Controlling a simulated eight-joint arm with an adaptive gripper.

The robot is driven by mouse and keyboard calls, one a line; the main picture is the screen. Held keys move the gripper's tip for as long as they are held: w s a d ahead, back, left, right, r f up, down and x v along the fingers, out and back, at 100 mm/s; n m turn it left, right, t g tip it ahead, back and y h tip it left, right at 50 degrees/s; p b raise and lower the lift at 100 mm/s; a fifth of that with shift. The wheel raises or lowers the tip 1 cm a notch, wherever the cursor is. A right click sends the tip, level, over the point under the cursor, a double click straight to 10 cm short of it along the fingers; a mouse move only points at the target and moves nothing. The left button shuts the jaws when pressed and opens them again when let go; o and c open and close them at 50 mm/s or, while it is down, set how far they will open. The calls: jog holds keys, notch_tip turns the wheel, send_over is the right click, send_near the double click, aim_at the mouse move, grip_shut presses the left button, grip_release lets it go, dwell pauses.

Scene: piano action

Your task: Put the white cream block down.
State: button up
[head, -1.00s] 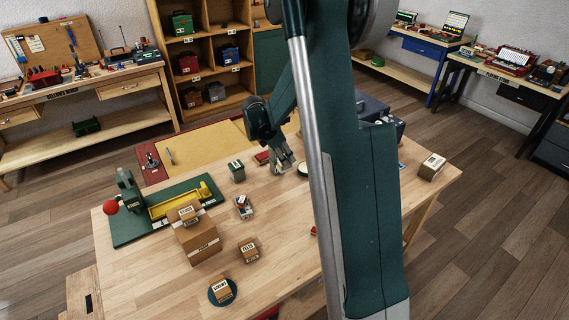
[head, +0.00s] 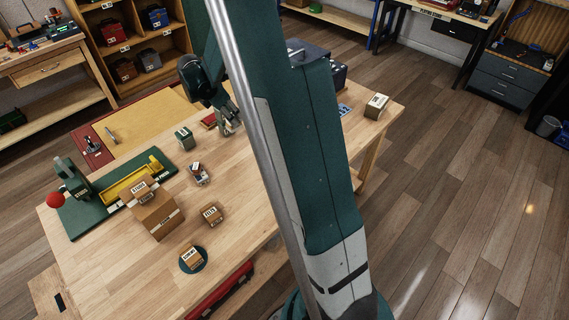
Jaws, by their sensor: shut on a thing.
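My gripper (head: 229,127) is low over the far part of the wooden table (head: 235,205), to the left of my arm's large green link. Its fingers point down and are shut on a small pale thing, taken as the white cream block. The block is mostly hidden by the fingers and too small to make out. I cannot tell whether it touches the table top.
A green box (head: 184,138) and a small parts tray (head: 199,174) stand left of my gripper. Cardboard boxes (head: 158,215) and a green press (head: 72,187) are further left. Another box (head: 376,105) is at the right end. Bare wood lies nearer.

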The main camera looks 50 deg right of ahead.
jog(key=s+d+m+g+b, duration=0.1)
jog(key=s+d+m, duration=0.1)
jog(key=s, duration=1.5)
jog(key=s+d+m+b, duration=0.1)
jog(key=s+m, duration=0.1)
jog(key=s, duration=1.5)
jog(key=shift+s+d+g+b, duration=0.15)
jog(key=shift+d+g+b, duration=0.2)
jog(key=shift+d+g, duration=0.05)
jog(key=shift+f+b, duration=0.65)
jog(key=shift+f, duration=2.15)
jog(key=shift+f+b, duration=0.55)
jog(key=shift+f, duration=1.55)
jog(key=shift+f, duration=0.1)
jog(key=o, duration=0.5)
jog(key=shift+f, duration=0.1)
jog(key=o, duration=0.4)
